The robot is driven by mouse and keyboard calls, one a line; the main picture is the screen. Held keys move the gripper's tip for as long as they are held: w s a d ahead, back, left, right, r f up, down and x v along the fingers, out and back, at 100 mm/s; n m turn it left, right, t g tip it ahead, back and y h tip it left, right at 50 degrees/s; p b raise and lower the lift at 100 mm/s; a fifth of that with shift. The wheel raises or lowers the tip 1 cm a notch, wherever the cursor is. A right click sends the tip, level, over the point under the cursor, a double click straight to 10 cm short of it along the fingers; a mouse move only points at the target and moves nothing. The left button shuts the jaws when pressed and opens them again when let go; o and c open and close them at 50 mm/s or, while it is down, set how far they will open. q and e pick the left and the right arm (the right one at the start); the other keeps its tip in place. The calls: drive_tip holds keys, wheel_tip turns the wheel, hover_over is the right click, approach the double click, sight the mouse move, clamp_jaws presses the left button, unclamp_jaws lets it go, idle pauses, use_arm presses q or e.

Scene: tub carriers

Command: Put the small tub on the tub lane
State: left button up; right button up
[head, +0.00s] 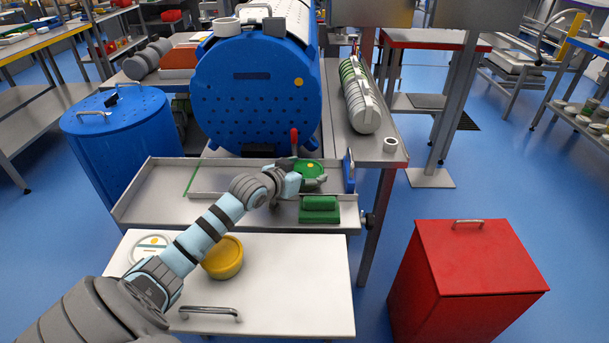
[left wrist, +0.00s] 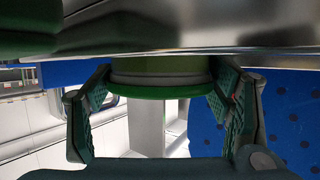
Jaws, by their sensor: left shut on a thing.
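A small tub with a green lid (head: 310,169) is at the right part of the long metal lane (head: 150,198), near its blue end plate (head: 349,170). My left gripper (head: 300,180) reaches over the lane from the front and is shut on this tub. In the left wrist view, the green-rimmed tub (left wrist: 160,80) sits between the two fingers (left wrist: 160,110), close to a metal surface. I cannot tell whether the tub touches the lane floor. My right gripper is out of view.
A green block (head: 320,208) sits at the lane's front right. A yellow tub (head: 222,258) and a white round lid (head: 150,250) are on the white worktop (head: 300,280) below. A big blue drum (head: 255,90) stands behind, and a red bin (head: 470,270) is at right.

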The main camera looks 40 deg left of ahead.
use_arm(q)
drive_tip(key=o, duration=1.3)
